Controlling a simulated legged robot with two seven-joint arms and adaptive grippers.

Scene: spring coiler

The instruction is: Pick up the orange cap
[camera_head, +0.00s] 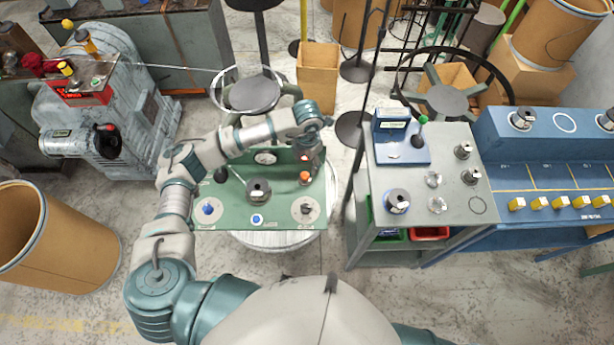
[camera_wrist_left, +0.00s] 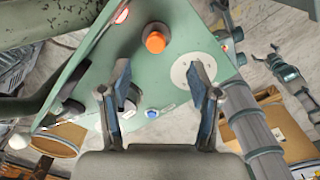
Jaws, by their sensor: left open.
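The orange cap (camera_head: 305,176) sits on the right part of the green panel (camera_head: 235,222), near its right edge. In the left wrist view the orange cap (camera_wrist_left: 155,42) stands upright on the panel, beyond the fingertips and roughly centred between them. My left gripper (camera_head: 313,152) is above the panel, close to the cap on its far side in the head view. In the left wrist view my left gripper (camera_wrist_left: 159,68) has its fingers spread, with nothing held between them.
The panel also bears a blue button (camera_head: 208,208), a dark cylindrical knob (camera_head: 258,190), a round pale plate (camera_head: 306,210) and a black knob (camera_head: 221,175). A grey table (camera_head: 455,150) with metal parts stands to the right. A cardboard drum (camera_head: 60,240) stands at left.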

